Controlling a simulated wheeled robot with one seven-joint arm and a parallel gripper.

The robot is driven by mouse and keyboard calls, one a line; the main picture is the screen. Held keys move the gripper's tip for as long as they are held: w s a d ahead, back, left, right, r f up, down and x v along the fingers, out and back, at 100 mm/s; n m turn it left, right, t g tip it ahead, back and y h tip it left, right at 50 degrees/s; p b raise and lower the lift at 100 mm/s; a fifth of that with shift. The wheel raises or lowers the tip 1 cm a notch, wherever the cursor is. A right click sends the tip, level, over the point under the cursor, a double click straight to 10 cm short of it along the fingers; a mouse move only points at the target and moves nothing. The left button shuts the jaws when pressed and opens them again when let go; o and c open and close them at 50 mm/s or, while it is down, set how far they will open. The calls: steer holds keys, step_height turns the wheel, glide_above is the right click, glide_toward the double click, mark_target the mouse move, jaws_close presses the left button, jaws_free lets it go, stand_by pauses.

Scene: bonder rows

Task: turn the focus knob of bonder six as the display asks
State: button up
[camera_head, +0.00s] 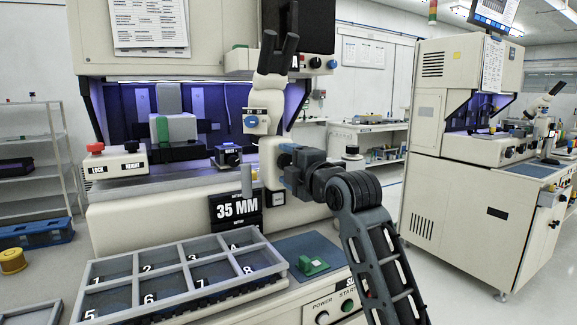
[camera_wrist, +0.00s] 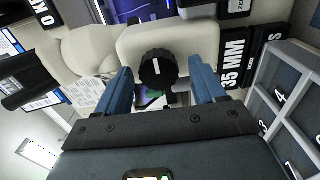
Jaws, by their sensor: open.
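The focus knob (camera_wrist: 157,68) is black and ribbed with a white pointer line, on the pale microscope body (camera_wrist: 190,42) in the wrist view. My gripper (camera_wrist: 165,82) is open, with one blue finger on each side of the knob. I see gaps between fingers and knob; contact is not visible. In the head view my gripper (camera_head: 285,168) is beside the lower microscope column and hides the knob. The black display (camera_head: 236,207) reads "35 MM"; smaller text on it is not legible. It also shows at the right of the wrist view (camera_wrist: 236,62).
A numbered grey tray (camera_head: 185,268) lies in front of the bonder. A green piece (camera_head: 312,265) sits on a blue mat beside it. LOCK and HEIGHT controls (camera_head: 115,160) are at left. Microscope eyepieces (camera_head: 278,52) rise above my gripper. Another bonder (camera_head: 450,200) stands at right across open floor.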

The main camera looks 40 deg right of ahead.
steer(key=v, duration=0.7)
steer(key=shift+s+b, duration=0.3)
steer(key=shift+s, duration=0.05)
steer(key=shift+a, duration=0.15)
steer(key=s+a+f+m+g+y+p, duration=0.1)
steer(key=s+a+f+m, duration=0.4)
steer(key=s+a+f, duration=0.4)
steer(key=s+a+f+m+y+p, duration=0.1)
steer(key=s+a+f+m, duration=0.5)
steer(key=f, duration=0.5)
steer(key=s+a+m+y+p, duration=0.1)
steer(key=s+a, duration=0.3)
steer(key=s, duration=0.8)
steer(key=s+a+f+m+g+y+p, duration=0.1)
steer(key=s+a, duration=0.3)
steer(key=s, duration=0.8)
steer(key=shift+m+g+y, duration=0.3)
steer(key=shift+m+y, duration=0.2)
steer(key=shift+m, duration=0.4)
steer(key=shift+f, duration=0.15)
